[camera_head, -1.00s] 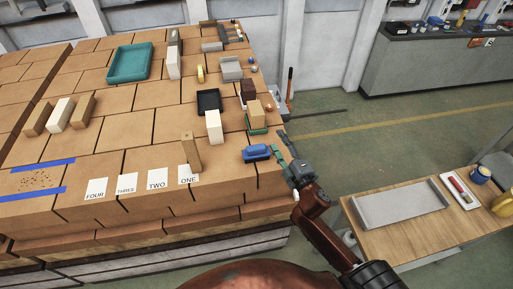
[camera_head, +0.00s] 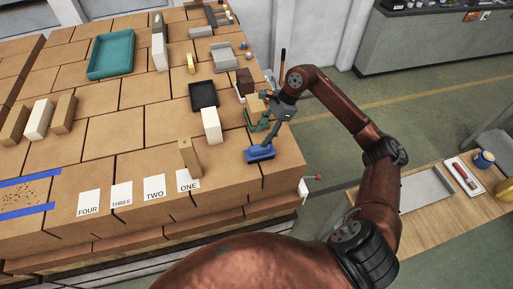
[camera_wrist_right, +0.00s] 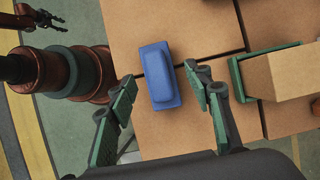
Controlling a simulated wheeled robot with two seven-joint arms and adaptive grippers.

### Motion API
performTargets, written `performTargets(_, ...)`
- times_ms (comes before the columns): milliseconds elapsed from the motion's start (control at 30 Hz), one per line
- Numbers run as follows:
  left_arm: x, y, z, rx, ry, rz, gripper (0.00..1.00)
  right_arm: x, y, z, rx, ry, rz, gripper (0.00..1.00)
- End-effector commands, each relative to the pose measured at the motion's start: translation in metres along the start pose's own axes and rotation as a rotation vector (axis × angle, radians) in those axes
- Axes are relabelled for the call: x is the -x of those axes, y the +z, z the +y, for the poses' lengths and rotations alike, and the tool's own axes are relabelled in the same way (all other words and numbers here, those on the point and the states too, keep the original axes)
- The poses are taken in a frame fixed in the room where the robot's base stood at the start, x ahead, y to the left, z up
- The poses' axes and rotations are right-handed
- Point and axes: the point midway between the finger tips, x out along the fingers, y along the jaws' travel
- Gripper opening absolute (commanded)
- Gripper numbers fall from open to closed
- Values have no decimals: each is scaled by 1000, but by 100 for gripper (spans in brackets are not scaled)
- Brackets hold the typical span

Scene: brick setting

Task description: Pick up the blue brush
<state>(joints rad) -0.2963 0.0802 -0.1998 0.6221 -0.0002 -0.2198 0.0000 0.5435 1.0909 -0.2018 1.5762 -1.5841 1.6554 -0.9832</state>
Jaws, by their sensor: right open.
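The blue brush (camera_head: 260,154) lies on the brick surface near its right edge, right of the ONE card. My right gripper (camera_head: 264,136) is over it, one finger on the far side and one at the near right. In the right wrist view the brush (camera_wrist_right: 160,77) lies between the two open green-padded fingers (camera_wrist_right: 160,80), with a gap on each side. It reaches past the fingertips. I cannot tell how high the fingertips are above it. What looks like my left gripper (camera_wrist_right: 45,18) shows small at the wrist view's top left; its jaws are unclear.
A brown block in a green holder (camera_wrist_right: 240,80) stands close to the right finger. A white block (camera_head: 211,125), black tray (camera_head: 203,96) and tan block (camera_head: 188,158) stand left of the brush. The surface ends just right of the brush. A wooden table (camera_head: 437,222) stands at right.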

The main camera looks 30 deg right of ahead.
Motion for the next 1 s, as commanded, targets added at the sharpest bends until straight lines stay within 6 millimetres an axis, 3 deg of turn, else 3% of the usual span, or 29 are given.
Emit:
performTargets(100, 2, 2, 1, 1, 1, -2, 40, 5, -16, 1, 0, 10, 52, 46)
performTargets(200, 5, 4, 1, 2, 1, -5, 40, -3, -19, 3, -2, 13, 58, 46)
performTargets(700, 32, 4, 0, 2, 1, -8, 40, -63, -17, 9, -4, 12, 53, 46)
performTargets(1000, 32, -2, 0, 1, 1, -1, 40, -69, -17, 9, -1, 11, 54, 46)
